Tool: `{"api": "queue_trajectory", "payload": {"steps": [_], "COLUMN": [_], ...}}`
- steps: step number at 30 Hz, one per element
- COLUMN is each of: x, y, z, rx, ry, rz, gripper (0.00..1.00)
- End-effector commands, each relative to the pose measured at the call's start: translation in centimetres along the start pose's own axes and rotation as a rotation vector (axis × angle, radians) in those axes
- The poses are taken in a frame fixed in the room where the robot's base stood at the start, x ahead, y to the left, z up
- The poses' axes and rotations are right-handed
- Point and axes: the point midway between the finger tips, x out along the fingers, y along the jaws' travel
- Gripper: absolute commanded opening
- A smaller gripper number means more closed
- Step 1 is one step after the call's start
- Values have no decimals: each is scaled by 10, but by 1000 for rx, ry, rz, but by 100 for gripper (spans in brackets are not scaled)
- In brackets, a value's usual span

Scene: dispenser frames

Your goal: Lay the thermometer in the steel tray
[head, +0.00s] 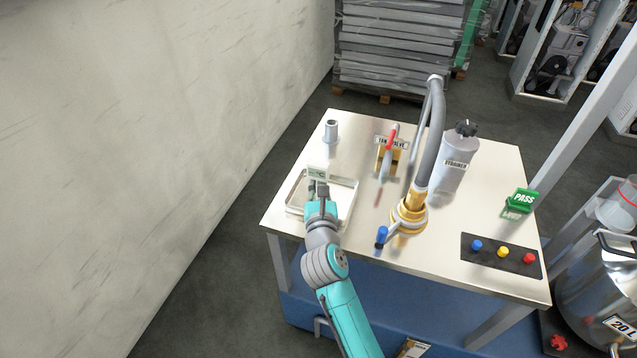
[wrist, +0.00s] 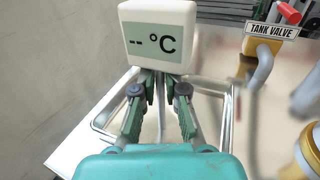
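The thermometer is a white box with a display reading "-- °C"; it shows in the wrist view (wrist: 157,36) and, small, in the head view (head: 317,173). My gripper (head: 319,190) is over the steel tray (head: 347,212), with its fingers (wrist: 160,82) closed together just below the thermometer's display box. The thermometer is upright in the fingers; its lower part is mostly hidden by them. The tray's rim also shows in the wrist view (wrist: 228,112), around and below the fingers. I cannot tell how high the thermometer is above the tray floor.
A grey cylinder (head: 331,131) stands behind the tray. The red-handled tank valve (head: 386,155), a brass fitting with a grey hose (head: 409,215) and a strainer bottle (head: 455,160) stand to the right. A button panel (head: 502,255) and a green PASS sign (head: 521,200) are farther right.

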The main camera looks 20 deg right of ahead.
Motion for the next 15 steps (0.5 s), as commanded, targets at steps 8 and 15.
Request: {"api": "queue_trajectory", "payload": {"steps": [8, 15], "x": [0, -8], "y": [0, 0], "z": [0, 2], "rx": [0, 0], "ry": [0, 1], "rz": [0, 1], "gripper": [34, 34]}}
